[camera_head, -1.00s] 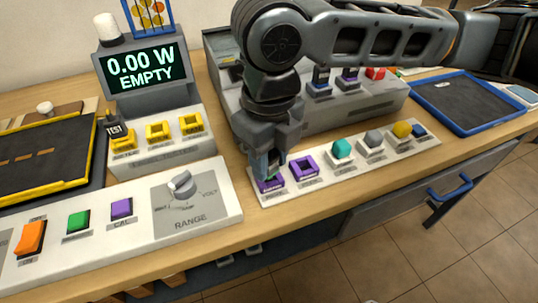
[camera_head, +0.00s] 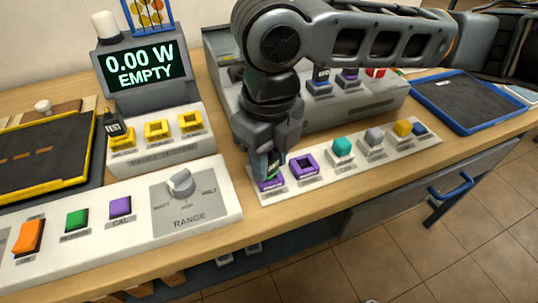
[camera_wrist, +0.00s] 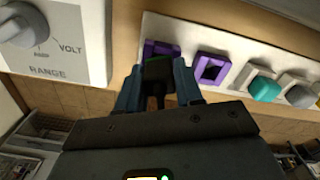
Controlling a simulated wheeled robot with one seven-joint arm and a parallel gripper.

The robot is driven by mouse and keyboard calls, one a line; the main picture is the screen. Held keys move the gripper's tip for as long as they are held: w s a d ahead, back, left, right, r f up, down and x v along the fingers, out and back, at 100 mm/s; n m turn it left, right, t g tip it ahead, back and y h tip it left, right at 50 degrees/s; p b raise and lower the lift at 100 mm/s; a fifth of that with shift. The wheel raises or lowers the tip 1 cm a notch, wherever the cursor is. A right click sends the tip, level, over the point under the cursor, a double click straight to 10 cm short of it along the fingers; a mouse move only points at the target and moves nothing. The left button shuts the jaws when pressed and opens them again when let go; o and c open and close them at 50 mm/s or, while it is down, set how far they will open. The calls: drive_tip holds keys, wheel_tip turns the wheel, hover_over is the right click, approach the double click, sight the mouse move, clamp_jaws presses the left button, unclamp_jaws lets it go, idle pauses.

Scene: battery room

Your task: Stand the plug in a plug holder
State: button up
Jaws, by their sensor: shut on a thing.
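My gripper (camera_head: 268,163) points down over the left purple plug holder (camera_head: 271,185) on the white strip. In the wrist view my gripper (camera_wrist: 158,82) is shut on a dark plug with a green part (camera_wrist: 157,70). The plug is at the left purple holder (camera_wrist: 152,47), and the fingers hide much of both. I cannot tell how deep the plug sits in it. The second purple plug holder (camera_head: 303,166) is just to the right, square and empty; it also shows in the wrist view (camera_wrist: 211,68).
Teal (camera_head: 342,146), grey (camera_head: 374,138) and yellow (camera_head: 403,129) blocks stand farther right on the strip. A white range panel (camera_head: 185,208) is close on the left. A grey bank (camera_head: 345,112) stands behind. A blue-rimmed tray (camera_head: 458,126) lies at the right.

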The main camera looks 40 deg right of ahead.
sight(269, 155)
drive_tip(key=shift+f, duration=0.35)
drive_tip(key=o, duration=0.8)
drive_tip(key=shift+o, duration=0.2)
drive_tip(key=shift+r, duration=0.15)
drive_tip(key=shift+r+p, duration=4.15)
drive_tip(key=shift+r, duration=1.3)
